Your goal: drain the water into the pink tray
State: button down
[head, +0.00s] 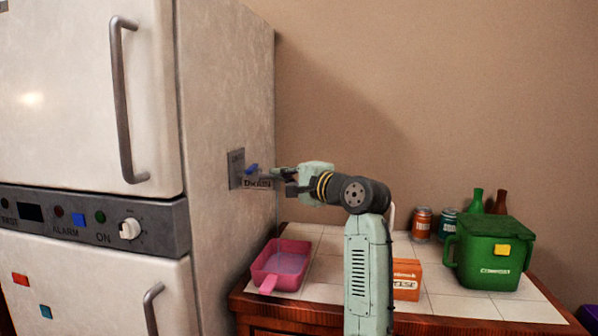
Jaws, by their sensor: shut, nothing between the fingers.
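The pink tray (279,265) sits on the tiled counter beside the fridge, and a pale, water-like surface shows inside it. A grey plate (236,168) marked with what looks like "DRAIN" is on the fridge's side wall, above the tray. My gripper (273,174) is shut and empty, pointing left at the plate, just right of the blue part. I cannot tell whether it touches the blue part. No falling water is visible.
The white fridge (90,90) fills the left side. An orange box (407,279) stands behind my arm on the counter (455,300). A green container (490,255), two cans (422,224) and two bottles (476,201) stand at the right. Bare tiles lie right of the tray.

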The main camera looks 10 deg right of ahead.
aim_at(252, 169)
jog(key=shift+w+a+p, duration=0.15)
jog(key=shift+a+p, duration=0.15)
jog(key=shift+a, duration=1.45)
jog(key=shift+a+p, duration=0.7)
jog(key=shift+a, duration=0.3)
jog(key=shift+a, duration=0.1)
